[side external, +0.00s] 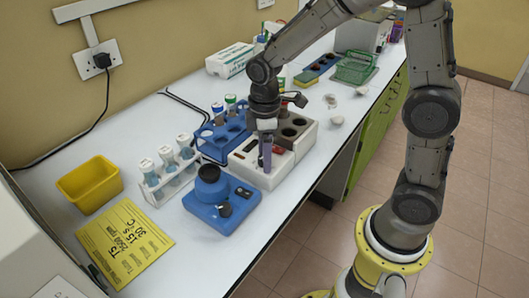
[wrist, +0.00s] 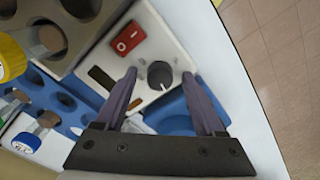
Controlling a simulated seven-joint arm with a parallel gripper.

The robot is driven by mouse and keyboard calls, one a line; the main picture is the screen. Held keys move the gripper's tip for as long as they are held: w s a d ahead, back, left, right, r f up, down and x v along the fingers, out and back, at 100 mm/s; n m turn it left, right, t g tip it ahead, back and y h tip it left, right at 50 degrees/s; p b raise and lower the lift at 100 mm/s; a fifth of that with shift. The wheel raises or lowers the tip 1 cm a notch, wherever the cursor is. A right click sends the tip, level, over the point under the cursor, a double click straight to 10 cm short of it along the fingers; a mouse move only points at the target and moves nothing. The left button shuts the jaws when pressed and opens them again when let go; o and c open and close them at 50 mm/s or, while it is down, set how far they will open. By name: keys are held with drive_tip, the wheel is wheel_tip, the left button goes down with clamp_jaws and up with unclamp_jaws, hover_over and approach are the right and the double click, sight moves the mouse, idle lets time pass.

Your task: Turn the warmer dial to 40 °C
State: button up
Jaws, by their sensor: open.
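The warmer (side external: 255,177) is a white box with a dark block of round wells, standing near the front edge of the bench. In the wrist view its panel (wrist: 178,48) carries a red rocker switch (wrist: 126,37), a small dark display (wrist: 101,77) and a round grey dial (wrist: 160,75) with a light pointer mark. The scale around the dial is too small to read. My gripper (wrist: 159,74) is open, with one purple finger on each side of the dial; I cannot tell whether they touch it. In the side view my gripper (side external: 265,157) points down over the panel and hides the dial.
A blue tube rack (side external: 205,145) stands beside the warmer. A blue mixer (side external: 215,212), a white vial rack (side external: 160,190), a yellow bin (side external: 90,184) and a yellow written card (side external: 125,242) lie nearer the camera. The bench edge is close to the warmer.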

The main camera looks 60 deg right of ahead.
clamp_jaws()
idle(0.3)
drive_tip(key=shift+m, duration=0.3)
drive_tip(key=m, duration=0.9)
drive_tip(key=shift+r, duration=0.1)
idle(0.5)
unclamp_jaws()
